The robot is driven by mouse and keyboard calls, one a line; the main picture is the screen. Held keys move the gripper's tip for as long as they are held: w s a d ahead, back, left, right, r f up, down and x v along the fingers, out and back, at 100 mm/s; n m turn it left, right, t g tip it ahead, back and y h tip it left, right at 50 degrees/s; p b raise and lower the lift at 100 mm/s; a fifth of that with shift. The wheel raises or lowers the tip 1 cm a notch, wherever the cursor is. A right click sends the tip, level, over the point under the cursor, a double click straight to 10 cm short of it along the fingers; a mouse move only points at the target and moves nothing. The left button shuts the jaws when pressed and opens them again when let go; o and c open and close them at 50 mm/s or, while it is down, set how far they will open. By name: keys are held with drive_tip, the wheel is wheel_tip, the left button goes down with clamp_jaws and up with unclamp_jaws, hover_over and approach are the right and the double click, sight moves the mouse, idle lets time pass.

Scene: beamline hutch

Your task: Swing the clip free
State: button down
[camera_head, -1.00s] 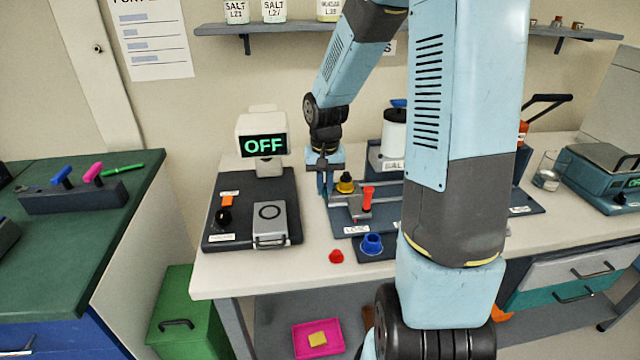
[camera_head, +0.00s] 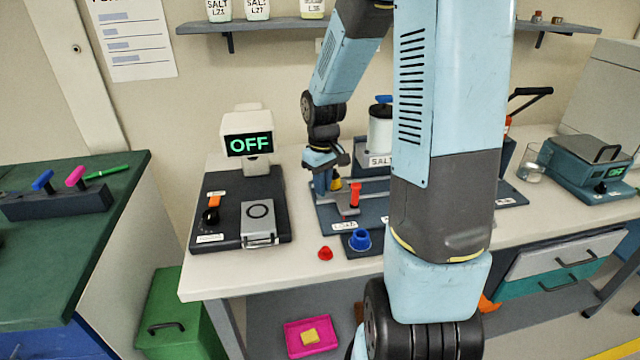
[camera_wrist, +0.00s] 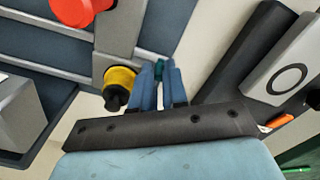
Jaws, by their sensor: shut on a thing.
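My gripper (camera_wrist: 158,85) has its blue fingers close together on a small teal piece (camera_wrist: 158,67), which may be the clip. Only a sliver of it shows between the fingertips. A yellow-and-black knob (camera_wrist: 118,84) stands right beside the fingers, at the grey bar's end. A red knob (camera_wrist: 82,8) sits further along the grey bar (camera_wrist: 120,30). In the head view my gripper (camera_head: 322,186) is low over the left end of the blue-grey LOAD plate (camera_head: 345,226). The yellow knob (camera_head: 337,184) and the red knob (camera_head: 355,192) are just right of it. The held piece is hidden there.
A blue cup (camera_head: 360,240) and a small red piece (camera_head: 325,253) are in front. A white spool (camera_head: 380,130) stands behind. The bench front is mostly clear.

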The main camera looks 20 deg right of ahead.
drive_tip(key=shift+w, duration=0.1)
drive_tip(key=c, duration=1.1)
unclamp_jaws()
drive_tip(key=shift+c, duration=0.2)
wheel_tip(320, 180, up, 14)
drive_tip(key=shift+f, duration=0.15)
drive_tip(key=s+a+r+m+t, duration=0.2)
drive_tip(key=s+r, duration=0.2)
drive_tip(key=s, duration=0.6)
drive_tip(key=s+a+r+m+t, duration=0.1)
drive_tip(key=s+r+t, duration=0.2)
drive_tip(key=s, duration=0.7)
wheel_tip(320, 180, up, 2)
drive_tip(key=shift+a+r+m+t, duration=0.1)
drive_tip(key=shift+a+m+t, duration=0.2)
drive_tip(key=shift+a+m, duration=0.1)
